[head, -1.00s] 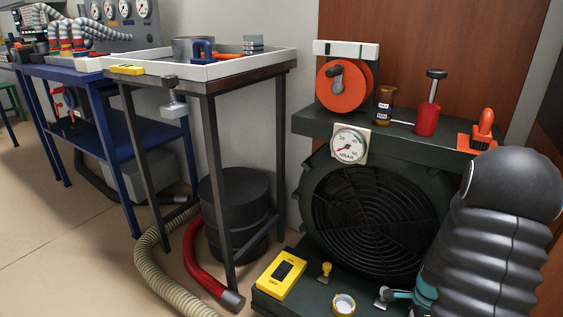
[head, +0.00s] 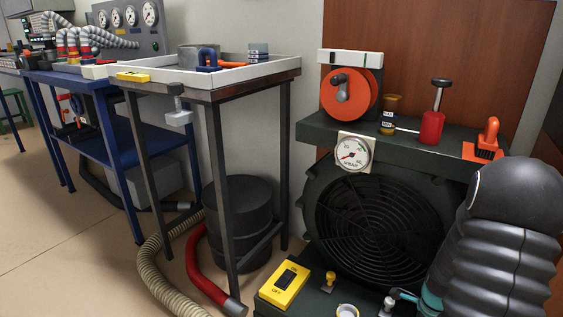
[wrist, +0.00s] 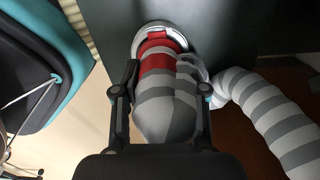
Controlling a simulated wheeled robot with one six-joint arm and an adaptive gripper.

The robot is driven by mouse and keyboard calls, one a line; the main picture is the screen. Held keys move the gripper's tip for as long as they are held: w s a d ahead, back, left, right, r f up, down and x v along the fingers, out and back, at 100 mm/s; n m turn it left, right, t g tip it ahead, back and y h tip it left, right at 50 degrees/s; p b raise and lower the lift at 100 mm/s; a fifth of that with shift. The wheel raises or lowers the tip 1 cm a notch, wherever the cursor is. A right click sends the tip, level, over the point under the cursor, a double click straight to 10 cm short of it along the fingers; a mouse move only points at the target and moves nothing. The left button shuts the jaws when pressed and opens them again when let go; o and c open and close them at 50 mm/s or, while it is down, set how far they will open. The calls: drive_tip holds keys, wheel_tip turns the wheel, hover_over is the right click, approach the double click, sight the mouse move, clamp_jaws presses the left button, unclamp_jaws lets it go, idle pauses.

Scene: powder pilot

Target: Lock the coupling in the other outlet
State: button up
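In the wrist view a grey striped hose end with a red band, the coupling (wrist: 157,62), sits at a bright metal ring, the outlet (wrist: 166,35), on a dark green panel. My gripper (wrist: 164,85) has one finger on each side of the coupling's grey body, very close to it. I cannot tell whether both fingers press on it. A pale lever or loop shows at the coupling's right side. A second grey-and-white striped hose (wrist: 270,110) runs down to the right. The coupling and my gripper do not show in the head view.
In the head view a dark green blower (head: 375,232) with a gauge (head: 354,154) stands at right, with a red bottle (head: 432,128) and an orange reel (head: 350,92) on top. A yellow switch box (head: 283,287) is at its foot. Tables and floor hoses (head: 165,270) lie to the left.

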drive_tip(key=o, duration=0.5)
wheel_tip(320, 180, up, 12)
drive_tip(key=s+a+r+n+t+p, duration=0.2)
drive_tip(key=s+a+r+n, duration=0.2)
drive_tip(key=a+r+n, duration=0.4)
drive_tip(key=s+a+r+n+t+p, duration=0.1)
drive_tip(key=s+a+r+n, duration=0.3)
drive_tip(key=a+r+n, duration=0.4)
drive_tip(key=s+a+r+n+t+p, duration=0.2)
drive_tip(key=s+a+r+n+p, duration=0.1)
drive_tip(key=a+r+n, duration=0.4)
drive_tip(key=shift+s+a+r+n+t, duration=0.1)
drive_tip(key=shift+s+a+r+n, duration=0.1)
drive_tip(key=shift+r+n, duration=0.35)
drive_tip(key=shift+s+a+r+n+t, duration=0.1)
drive_tip(key=shift+s+r+n, duration=0.1)
drive_tip(key=shift+r+n, duration=0.3)
drive_tip(key=shift+s+a+r+n+t, duration=0.1)
drive_tip(key=shift+s+r+n, duration=0.1)
drive_tip(key=shift+r+n, duration=0.35)
